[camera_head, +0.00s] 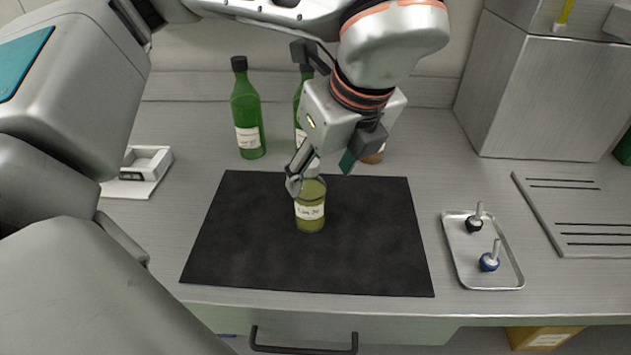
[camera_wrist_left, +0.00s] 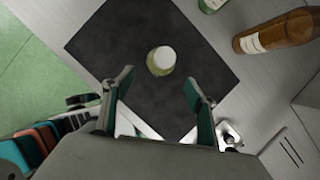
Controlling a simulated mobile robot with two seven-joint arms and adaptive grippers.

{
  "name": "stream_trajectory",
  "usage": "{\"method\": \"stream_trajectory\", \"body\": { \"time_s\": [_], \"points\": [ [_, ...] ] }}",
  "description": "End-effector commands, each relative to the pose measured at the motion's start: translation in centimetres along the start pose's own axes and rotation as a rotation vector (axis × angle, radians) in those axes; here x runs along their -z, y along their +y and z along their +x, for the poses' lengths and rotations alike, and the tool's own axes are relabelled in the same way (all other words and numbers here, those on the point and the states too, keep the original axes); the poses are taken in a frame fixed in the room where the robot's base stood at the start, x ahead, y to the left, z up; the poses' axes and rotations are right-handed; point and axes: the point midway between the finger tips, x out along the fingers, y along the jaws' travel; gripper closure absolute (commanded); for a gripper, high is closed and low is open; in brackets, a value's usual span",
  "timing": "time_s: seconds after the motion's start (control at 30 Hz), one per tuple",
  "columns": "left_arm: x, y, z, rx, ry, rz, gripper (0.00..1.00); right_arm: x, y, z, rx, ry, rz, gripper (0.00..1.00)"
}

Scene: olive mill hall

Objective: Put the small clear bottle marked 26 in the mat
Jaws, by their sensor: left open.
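A small clear bottle (camera_head: 311,213) with yellow-green contents, a white cap and a white label stands upright on the black mat (camera_head: 235,245); the label's number is too small to read surely. In the left wrist view the bottle (camera_wrist_left: 160,62) also stands on the mat (camera_wrist_left: 110,40), just beyond the fingertips. My left gripper (camera_head: 320,174) is open and empty, close to the bottle's top, with one finger overlapping its upper left in the head view. No finger is seen closed on it. My right gripper is not in view.
Green bottles (camera_head: 247,115) stand behind the mat, one partly hidden by my left gripper. A metal tray (camera_head: 452,250) with two small knobbed items is right; a white holder (camera_head: 150,160) is left.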

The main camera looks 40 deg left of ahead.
Motion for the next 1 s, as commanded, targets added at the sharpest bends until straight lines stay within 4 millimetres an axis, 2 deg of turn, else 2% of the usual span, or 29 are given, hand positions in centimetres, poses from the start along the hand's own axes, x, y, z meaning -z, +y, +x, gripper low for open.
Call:
{"method": "stream_trajectory", "body": {
  "time_s": [0.2, 0.37, 0.53, 0.7, 0.87, 1.0],
  "points": [
    [-0.1, 0.0, -1.3, -0.001, 0.021, 0.037, 0.39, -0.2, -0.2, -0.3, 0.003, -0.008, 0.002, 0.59],
    [-0.8, 0.1, -1.4, 0.009, 0.122, 0.239, 0.39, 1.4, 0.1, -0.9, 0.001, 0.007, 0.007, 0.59],
    [-2.1, 0.1, -0.7, 0.062, 0.254, 0.539, 0.39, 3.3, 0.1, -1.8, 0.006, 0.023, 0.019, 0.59],
    [-3.3, 0.4, 0.3, 0.132, 0.335, 0.771, 0.39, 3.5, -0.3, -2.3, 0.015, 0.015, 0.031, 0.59],
    [-4.0, 0.6, 1.1, 0.174, 0.365, 0.886, 0.39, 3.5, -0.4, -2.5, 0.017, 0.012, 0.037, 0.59],
    [-3.8, 0.6, 2.0, 0.181, 0.371, 0.914, 0.39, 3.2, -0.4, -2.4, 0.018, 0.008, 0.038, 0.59]
  ]
}}
